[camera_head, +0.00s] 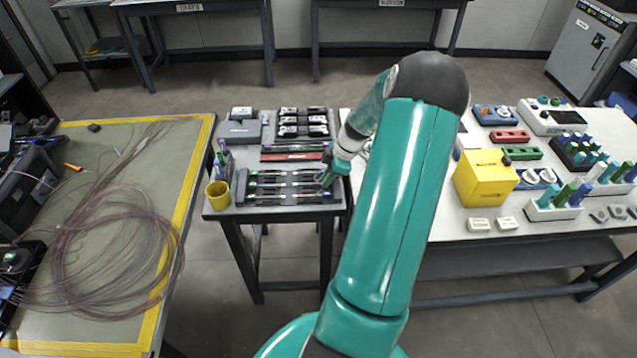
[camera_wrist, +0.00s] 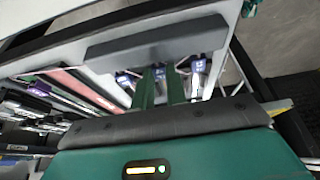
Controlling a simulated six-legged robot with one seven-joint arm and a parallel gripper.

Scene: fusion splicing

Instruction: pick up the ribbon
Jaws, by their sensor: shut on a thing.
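My gripper (camera_head: 327,180) is at the right end of a grey holder (camera_head: 240,192) on the small middle table. The holder carries several dark, slim rows with coloured bits. In the wrist view, my gripper's two green fingers (camera_wrist: 160,88) reach down close together among blue-marked parts (camera_wrist: 198,66). My gripper is shut on the ribbon, which is mostly hidden between the fingers. I cannot tell whether it is clear of the holder.
A yellow cup (camera_head: 218,195) stands at the holder's left. A red strip (camera_head: 292,156) and black-and-white devices (camera_head: 303,125) lie behind. A yellow box (camera_head: 485,178) is on the right table. Coiled fibre (camera_head: 105,225) covers the left table.

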